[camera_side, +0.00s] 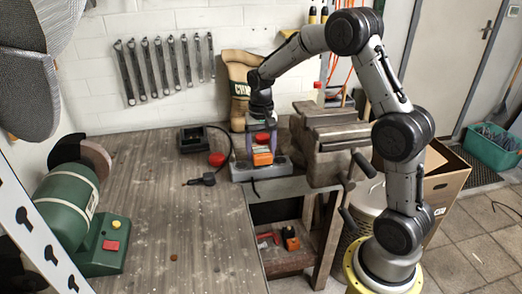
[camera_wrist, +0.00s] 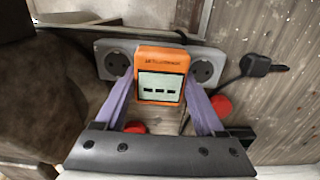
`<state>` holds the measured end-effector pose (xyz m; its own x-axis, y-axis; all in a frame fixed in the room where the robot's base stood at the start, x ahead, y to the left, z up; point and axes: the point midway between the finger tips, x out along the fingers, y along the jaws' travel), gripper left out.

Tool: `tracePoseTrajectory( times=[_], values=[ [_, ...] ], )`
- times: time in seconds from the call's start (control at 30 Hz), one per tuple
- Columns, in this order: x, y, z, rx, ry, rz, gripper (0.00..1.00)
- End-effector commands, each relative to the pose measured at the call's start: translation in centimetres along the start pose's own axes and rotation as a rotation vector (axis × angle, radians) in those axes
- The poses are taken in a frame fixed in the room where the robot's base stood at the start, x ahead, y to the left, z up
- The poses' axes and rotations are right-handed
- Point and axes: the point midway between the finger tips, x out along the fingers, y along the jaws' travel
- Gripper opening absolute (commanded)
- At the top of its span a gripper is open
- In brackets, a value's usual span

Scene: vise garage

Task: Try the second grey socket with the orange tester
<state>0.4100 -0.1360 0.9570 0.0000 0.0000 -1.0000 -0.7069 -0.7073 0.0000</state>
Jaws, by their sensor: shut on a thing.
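The orange tester (camera_side: 262,157) is held upright at the grey socket strip (camera_side: 240,174) by the table's edge. In the wrist view the tester (camera_wrist: 162,60) shows a pale display with dark dashes. It covers the middle of the strip (camera_wrist: 99,44), between a round socket on the left (camera_wrist: 117,63) and one on the right (camera_wrist: 203,71). My gripper (camera_wrist: 160,84) is shut on the tester, its purple fingers on either side. My gripper (camera_side: 262,141) is above the strip in the side view. Whether the tester's pins are in a socket is hidden.
A bench vise (camera_side: 325,135) stands close on the right. A black plug with cable (camera_side: 205,180) lies left of the strip. Behind are a black charger (camera_side: 197,137), a red round thing (camera_side: 217,159) and a boot (camera_side: 240,80). The table's front left is mostly clear.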

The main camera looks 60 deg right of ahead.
Motion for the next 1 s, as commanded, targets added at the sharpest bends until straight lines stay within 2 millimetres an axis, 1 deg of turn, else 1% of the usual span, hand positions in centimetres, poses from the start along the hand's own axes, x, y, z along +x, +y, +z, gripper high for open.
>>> tracePoseTrajectory(
  times=[0.53, 0.57, 0.6, 0.67, 0.7, 0.73, 1.0],
  values=[
    [1.04, 0.01, 0.02, 0.000, -0.001, 0.001, 0.00],
    [1.05, 0.01, 0.01, 0.000, -0.001, 0.000, 0.73],
    [1.03, 0.00, 0.01, 0.000, -0.001, 0.000, 0.80],
    [1.03, 0.00, 0.01, 0.000, -0.001, 0.000, 0.91],
    [1.03, 0.00, 0.01, 0.000, -0.001, 0.000, 0.98],
    [1.03, 0.01, 0.01, 0.000, -0.001, 0.000, 1.00],
    [0.84, 0.00, 0.00, 0.000, -0.001, 0.000, 1.00]
  ],
)
